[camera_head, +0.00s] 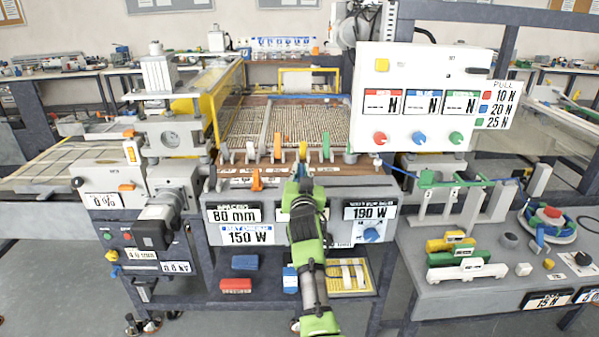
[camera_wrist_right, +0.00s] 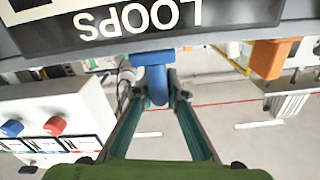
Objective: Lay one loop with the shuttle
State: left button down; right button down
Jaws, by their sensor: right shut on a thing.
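My right gripper (camera_head: 301,178) reaches in from the bottom centre to the front edge of the machine. In the right wrist view its two fingers (camera_wrist_right: 161,88) are shut on a blue handle (camera_wrist_right: 154,70) just under a dark plate marked LOOPS (camera_wrist_right: 180,18). The gripper hides this handle in the head view. An orange handle (camera_head: 257,180) hangs on the front edge, left of the gripper; it also shows in the right wrist view (camera_wrist_right: 268,58). Behind lies the beige mesh bed (camera_head: 300,124). I cannot tell which part is the shuttle. My left gripper is not in view.
A white control panel (camera_head: 420,95) rises at the right. Coloured bars (camera_head: 467,271) and a blue reel (camera_head: 550,222) lie on the right table. A yellow tray (camera_head: 350,277) sits below.

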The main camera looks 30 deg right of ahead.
jog(key=c, duration=2)
grip_release()
jog(key=shift+w+a+r, duration=0.15)
jog(key=shift+w+a, duration=0.05)
jog(key=shift+c, duration=0.2)
jog(key=shift+w+a, duration=0.1)
jog(key=shift+w, duration=0.1)
jog(key=shift+s+r, duration=0.15)
jog(key=shift+r, duration=0.05)
notch_tip(320, 180, up, 9)
jog(key=shift+r, duration=0.15)
